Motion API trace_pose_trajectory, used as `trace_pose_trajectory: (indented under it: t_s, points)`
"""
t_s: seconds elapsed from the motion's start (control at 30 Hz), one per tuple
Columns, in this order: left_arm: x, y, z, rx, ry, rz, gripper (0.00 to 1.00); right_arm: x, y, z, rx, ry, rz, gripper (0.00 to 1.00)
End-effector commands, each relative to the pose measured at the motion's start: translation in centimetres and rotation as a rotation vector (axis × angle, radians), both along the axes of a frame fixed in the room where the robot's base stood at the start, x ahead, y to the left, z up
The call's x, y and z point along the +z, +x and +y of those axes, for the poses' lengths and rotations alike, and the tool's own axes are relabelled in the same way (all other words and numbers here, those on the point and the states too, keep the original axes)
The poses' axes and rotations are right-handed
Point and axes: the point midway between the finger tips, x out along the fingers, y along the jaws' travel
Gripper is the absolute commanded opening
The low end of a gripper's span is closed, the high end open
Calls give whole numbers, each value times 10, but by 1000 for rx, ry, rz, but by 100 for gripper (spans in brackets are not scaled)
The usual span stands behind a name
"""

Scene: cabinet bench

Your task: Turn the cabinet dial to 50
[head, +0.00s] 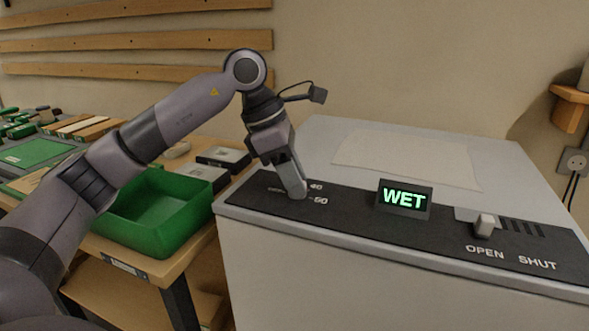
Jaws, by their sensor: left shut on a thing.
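The white cabinet (280,250) stands at the right with a dark panel along its top front edge. My left gripper (297,192) points down at the left part of this panel and is shut on the dial. The dial itself is mostly hidden by the fingers, so I cannot tell where its pointer stands. The scale marks 40 and 50 (318,201) show just right of the fingertips; other marks on the left are partly covered. My right gripper is not in view.
A lit display (404,198) reads WET. A slider (486,225) sits above the words OPEN and SHUT. A green bin (150,222) and dark-topped boxes (222,157) stand on the wooden table left of the cabinet. A wall socket (574,162) is at the far right.

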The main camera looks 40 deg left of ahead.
Motion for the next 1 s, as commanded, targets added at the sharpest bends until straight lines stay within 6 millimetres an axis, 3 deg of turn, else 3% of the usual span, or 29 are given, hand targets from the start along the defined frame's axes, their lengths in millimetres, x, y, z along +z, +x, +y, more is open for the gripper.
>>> trace_pose_trajectory:
  t_s: [1.0]
  points:
    - [1, 6, 1, -930, 0, 3, 3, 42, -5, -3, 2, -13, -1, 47]
